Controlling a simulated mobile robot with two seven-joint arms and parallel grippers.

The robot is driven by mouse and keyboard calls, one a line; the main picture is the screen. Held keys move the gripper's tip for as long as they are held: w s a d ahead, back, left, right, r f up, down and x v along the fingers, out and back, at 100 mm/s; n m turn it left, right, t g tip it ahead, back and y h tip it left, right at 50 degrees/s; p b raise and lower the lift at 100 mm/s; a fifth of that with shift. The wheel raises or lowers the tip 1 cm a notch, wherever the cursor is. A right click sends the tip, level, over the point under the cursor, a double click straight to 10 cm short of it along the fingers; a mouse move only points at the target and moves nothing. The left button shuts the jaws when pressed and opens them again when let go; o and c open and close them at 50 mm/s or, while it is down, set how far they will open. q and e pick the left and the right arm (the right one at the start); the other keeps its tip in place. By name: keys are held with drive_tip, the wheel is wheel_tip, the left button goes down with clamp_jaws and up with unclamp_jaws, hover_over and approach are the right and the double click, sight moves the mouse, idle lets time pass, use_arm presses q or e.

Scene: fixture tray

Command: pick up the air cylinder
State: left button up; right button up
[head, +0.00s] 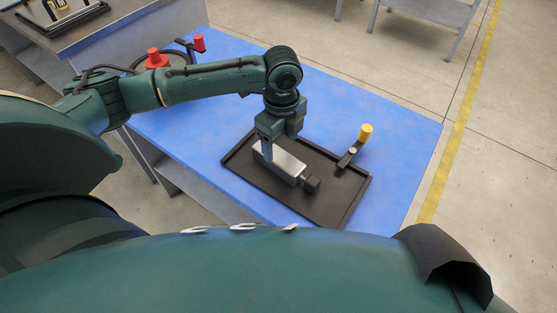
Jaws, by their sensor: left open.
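The air cylinder (284,163), a silver block with a dark end piece, lies in a black tray (338,206) on the blue table. My left gripper (266,152) points down over the cylinder's far left end. It is open, with a finger against or just beside the block; I cannot tell whether they touch. Part of the cylinder's left end is hidden behind the gripper. My right gripper does not show.
A black clamp with a yellow knob (366,131) stands at the tray's right side. Red-knobbed parts (157,59) sit behind my left arm. The blue table (405,135) is clear right of the tray.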

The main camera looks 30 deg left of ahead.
use_arm(q)
drive_tip(key=shift+a+f, duration=0.15)
drive_tip(key=shift+f, duration=1.4)
drive_tip(key=shift+a+f, duration=0.15)
drive_tip(key=shift+f, duration=1.4)
drive_tip(key=shift+c, duration=0.2)
drive_tip(key=shift+r, duration=0.1)
clamp_jaws()
